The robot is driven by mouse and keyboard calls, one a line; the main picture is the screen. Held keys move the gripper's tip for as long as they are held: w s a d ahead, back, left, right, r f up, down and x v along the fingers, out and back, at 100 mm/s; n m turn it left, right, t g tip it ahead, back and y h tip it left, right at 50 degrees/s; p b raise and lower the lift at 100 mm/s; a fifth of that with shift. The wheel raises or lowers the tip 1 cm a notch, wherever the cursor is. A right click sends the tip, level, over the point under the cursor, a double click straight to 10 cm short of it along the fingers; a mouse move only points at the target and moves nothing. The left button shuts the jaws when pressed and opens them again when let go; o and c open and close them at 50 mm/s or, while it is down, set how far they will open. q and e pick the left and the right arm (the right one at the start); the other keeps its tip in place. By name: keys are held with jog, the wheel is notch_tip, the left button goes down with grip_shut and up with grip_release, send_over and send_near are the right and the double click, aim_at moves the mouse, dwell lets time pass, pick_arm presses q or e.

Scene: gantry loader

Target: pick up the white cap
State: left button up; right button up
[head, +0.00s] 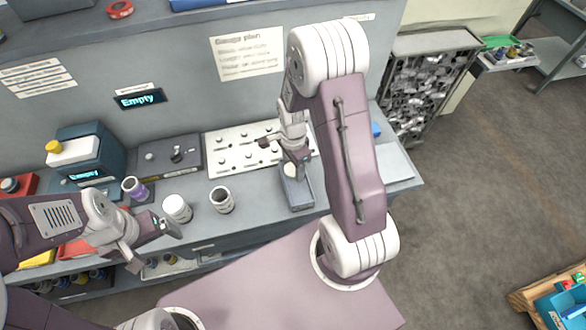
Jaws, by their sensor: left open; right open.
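A white round piece (291,170), perhaps the white cap, lies on a small blue-grey stand (297,192) on the bench. A white-topped jar (177,207) stands further left; I cannot tell whether its top is a separate cap. My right gripper (285,151) is open just above the white round piece and partly hides the stand; contact cannot be told. My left gripper (157,247) is open and empty near the bench's front edge, just below and left of the white-topped jar.
An open cup (222,200) and a purple-banded container (135,189) stand near the jar. A white panel with knobs (240,150) lies behind. A blue box with a yellow knob (88,155) is at left.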

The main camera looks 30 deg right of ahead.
jog(key=c, duration=1)
jog(key=shift+r, duration=0.15)
jog(key=shift+r, duration=0.25)
jog(key=r, duration=0.3)
jog(key=shift+s+d+r, duration=0.2)
jog(key=shift+d+r, duration=0.05)
jog(key=shift+r, duration=0.15)
jog(key=s+d+r, duration=0.2)
jog(key=s, duration=0.1)
jog(key=s+d+r, duration=0.4)
jog(key=s+d, duration=0.1)
jog(key=shift+s+r+b, duration=0.25)
jog(key=shift+s+b, duration=0.05)
jog(key=shift+r, duration=0.1)
